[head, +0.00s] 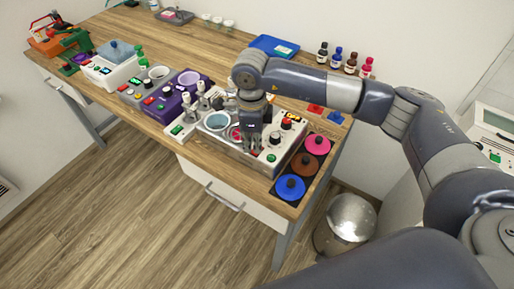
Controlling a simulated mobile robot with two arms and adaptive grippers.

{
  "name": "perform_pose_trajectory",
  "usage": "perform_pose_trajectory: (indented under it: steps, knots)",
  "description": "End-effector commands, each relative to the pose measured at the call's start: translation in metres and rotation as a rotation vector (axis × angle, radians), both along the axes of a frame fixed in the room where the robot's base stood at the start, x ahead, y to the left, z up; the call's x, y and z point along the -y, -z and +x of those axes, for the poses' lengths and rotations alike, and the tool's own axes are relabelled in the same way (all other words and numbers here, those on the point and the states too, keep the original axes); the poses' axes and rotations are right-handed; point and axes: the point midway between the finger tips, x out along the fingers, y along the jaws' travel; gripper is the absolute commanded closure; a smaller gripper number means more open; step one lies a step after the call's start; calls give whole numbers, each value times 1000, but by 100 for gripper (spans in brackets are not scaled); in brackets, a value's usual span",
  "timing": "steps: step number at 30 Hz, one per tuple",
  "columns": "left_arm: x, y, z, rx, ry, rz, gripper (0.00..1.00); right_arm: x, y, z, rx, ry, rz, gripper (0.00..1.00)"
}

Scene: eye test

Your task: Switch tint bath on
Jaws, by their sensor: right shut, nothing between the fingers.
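A grey metal unit (282,143) with a round teal basin (216,121), dark knobs, a lit display and a green button (271,157) stands near the right end of the bench; it looks like the tint bath, but no label is readable. My right gripper (252,147) points down over the middle of this unit, shut and empty. It hides part of the panel behind it. I cannot tell whether its fingertips touch the panel. My left gripper is not in view.
Left along the wooden bench (150,47) stand a purple unit (173,108), a white unit (108,68) and orange and green tools. Pink, brown and blue round pieces (290,187) sit at the right front corner. Small bottles (336,58) and a blue tray (273,46) are behind.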

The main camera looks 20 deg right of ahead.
Motion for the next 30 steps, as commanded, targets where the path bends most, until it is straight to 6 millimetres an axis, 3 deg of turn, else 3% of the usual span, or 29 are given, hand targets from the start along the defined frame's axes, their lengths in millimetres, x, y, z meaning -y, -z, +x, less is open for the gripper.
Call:
perform_pose_trajectory:
  steps: [30]
  knots:
    - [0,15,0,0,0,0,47,0,16,0,0,0,0,100]
